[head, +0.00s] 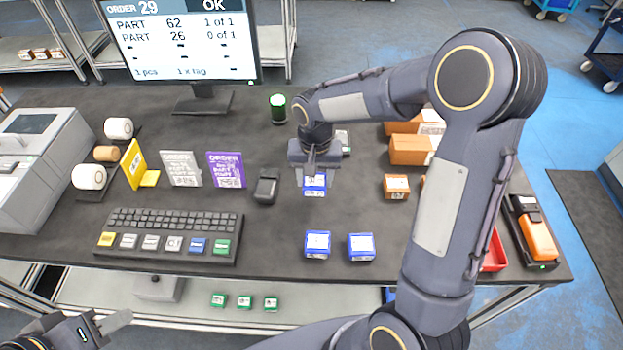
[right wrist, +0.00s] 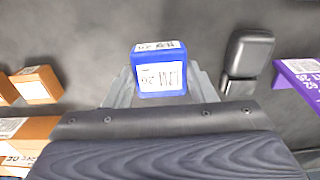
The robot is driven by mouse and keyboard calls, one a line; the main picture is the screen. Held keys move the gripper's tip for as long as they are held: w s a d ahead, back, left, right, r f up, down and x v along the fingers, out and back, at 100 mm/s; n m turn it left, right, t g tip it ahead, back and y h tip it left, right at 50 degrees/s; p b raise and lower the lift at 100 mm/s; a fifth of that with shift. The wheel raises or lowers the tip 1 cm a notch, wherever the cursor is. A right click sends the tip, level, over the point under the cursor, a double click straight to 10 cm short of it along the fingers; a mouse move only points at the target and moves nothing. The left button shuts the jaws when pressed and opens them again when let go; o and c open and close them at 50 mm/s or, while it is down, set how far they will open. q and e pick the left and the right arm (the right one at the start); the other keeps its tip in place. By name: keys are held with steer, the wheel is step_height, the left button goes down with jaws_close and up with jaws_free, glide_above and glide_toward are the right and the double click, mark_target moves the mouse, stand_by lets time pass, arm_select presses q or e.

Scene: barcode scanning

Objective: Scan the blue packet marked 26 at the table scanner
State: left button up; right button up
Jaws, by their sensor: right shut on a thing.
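My right gripper (head: 313,172) is shut on a blue packet (head: 314,188) above the dark table. In the right wrist view the packet (right wrist: 160,75) sits between the two fingers, its white label, which seems to read 26, facing the camera. Two more blue packets, one at the left (head: 317,244) and one at the right (head: 360,247), stand near the table's front. A small grey device (head: 343,141) is partly hidden behind the right gripper; I cannot tell if it is the table scanner. My left gripper (head: 112,322) is at the bottom left, away from the packets; its opening is unclear.
The monitor (head: 185,40) shows part 62 at 1 of 1 and part 26 at 0 of 1. A black device (head: 265,187) stands left of the held packet. A green-lit cylinder (head: 278,107) is behind. Orange boxes (head: 408,150) are at right, the keyboard (head: 170,232) at left.

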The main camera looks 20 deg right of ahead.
steer(key=shift+w+d+f+b, duration=0.25)
steer(key=shift+w+d+f, duration=0.1)
steer(key=shift+w+f, duration=0.4)
steer(key=shift+w+d+f+b, duration=0.2)
steer(key=shift+w+d+f, duration=0.1)
steer(key=shift+w+f, duration=0.35)
steer(key=s+a+r+p, duration=0.4)
steer(key=s+a+r, duration=0.1)
steer(key=s+r, duration=0.5)
steer(key=shift+s+a+p, duration=0.3)
steer(key=shift+s+a, duration=0.05)
steer(key=shift+s, duration=0.6)
steer(key=shift+s, duration=0.1)
